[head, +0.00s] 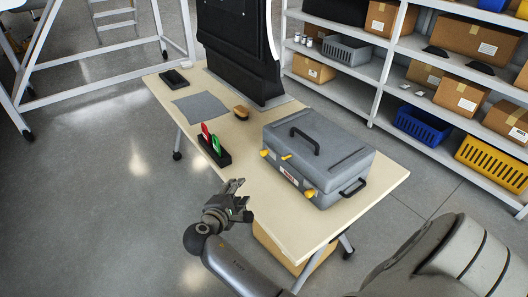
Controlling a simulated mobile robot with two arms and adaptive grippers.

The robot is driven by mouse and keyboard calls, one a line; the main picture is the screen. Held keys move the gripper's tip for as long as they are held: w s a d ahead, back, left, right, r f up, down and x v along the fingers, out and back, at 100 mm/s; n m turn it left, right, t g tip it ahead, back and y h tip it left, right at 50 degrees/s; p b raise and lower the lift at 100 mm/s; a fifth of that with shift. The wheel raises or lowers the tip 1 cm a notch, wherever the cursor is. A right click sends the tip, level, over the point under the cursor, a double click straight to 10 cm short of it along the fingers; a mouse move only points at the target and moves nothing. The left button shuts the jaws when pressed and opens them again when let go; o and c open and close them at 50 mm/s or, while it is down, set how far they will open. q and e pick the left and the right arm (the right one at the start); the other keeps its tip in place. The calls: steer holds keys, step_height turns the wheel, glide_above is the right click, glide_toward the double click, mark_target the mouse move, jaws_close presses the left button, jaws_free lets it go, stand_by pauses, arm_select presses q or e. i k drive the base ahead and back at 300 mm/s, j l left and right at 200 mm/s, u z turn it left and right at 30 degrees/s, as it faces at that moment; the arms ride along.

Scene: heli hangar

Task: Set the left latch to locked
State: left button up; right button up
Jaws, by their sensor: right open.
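A grey case (318,152) with a black top handle stands closed on the wooden table. Yellow latch parts show on its front: the left latch (265,153) near the left corner, a small yellow piece (287,157) near the lid edge, and the right latch (309,193) near the right corner. I cannot tell for sure whether the left latch is locked. My right gripper (242,199) is open and empty, in front of the table's near edge, apart from the case and lower left of it. My left gripper is not in view.
On the table (220,178) are a black holder (214,152) with red and green tags, a brush (241,112), a grey mat (200,107) and a dark box (174,79). A black panel (240,55) stands behind. Shelves with boxes and bins line the right.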

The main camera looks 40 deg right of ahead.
mark_target(264, 153)
steer(key=i+l, duration=0.15)
steer(key=l, duration=0.25)
steer(key=i+l, duration=0.15)
steer(key=l, duration=0.2)
steer(key=i+l, duration=0.15)
steer(key=l, duration=0.25)
